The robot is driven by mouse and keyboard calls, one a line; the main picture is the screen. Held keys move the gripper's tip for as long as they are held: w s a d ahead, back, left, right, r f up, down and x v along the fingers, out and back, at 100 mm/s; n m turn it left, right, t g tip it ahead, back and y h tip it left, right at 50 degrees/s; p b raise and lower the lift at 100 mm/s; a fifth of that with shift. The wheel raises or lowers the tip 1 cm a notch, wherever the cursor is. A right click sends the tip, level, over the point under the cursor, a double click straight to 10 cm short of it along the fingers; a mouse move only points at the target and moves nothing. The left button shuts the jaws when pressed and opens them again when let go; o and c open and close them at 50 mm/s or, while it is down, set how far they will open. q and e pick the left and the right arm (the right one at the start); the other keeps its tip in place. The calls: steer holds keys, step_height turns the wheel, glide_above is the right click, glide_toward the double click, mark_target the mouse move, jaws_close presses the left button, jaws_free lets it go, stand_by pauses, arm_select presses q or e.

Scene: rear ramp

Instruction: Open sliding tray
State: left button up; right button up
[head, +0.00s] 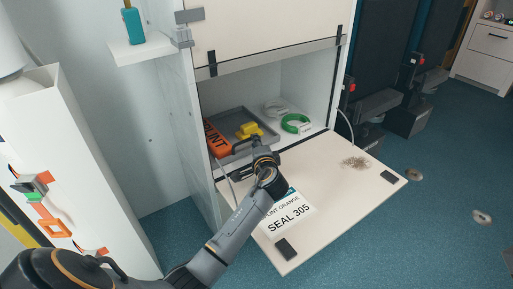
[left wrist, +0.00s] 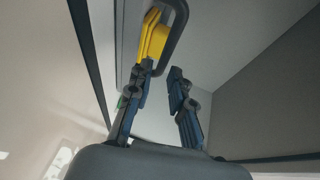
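The sliding tray (head: 237,114) is a shallow dark grey tray low inside the open cabinet; in the left wrist view its grey underside or front (left wrist: 128,35) shows. Its dark looped handle (left wrist: 181,28) is at the top of the left wrist view. My left gripper (head: 262,148) is at the tray's front edge in the head view. In the left wrist view the left gripper (left wrist: 160,70) has its two fingers apart, nothing between them, just short of the handle. A yellow object (head: 249,130) lies in the tray; it also shows in the left wrist view (left wrist: 153,38). My right gripper is not in view.
An orange splint pack (head: 216,138) lies at the tray's left. A green ring (head: 296,123) and a white ring sit to its right. A bottle shelf (head: 140,48) is at upper left.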

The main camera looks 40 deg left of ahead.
arm_select(q)
steer(key=a, duration=0.1)
steer(key=w+a, duration=0.1)
steer(key=w+a+b, duration=0.1)
steer(key=shift+a+f, duration=0.25)
steer(key=shift+f, duration=0.15)
steer(key=shift+d, duration=0.15)
jaws_close()
steer(key=shift+r, duration=0.1)
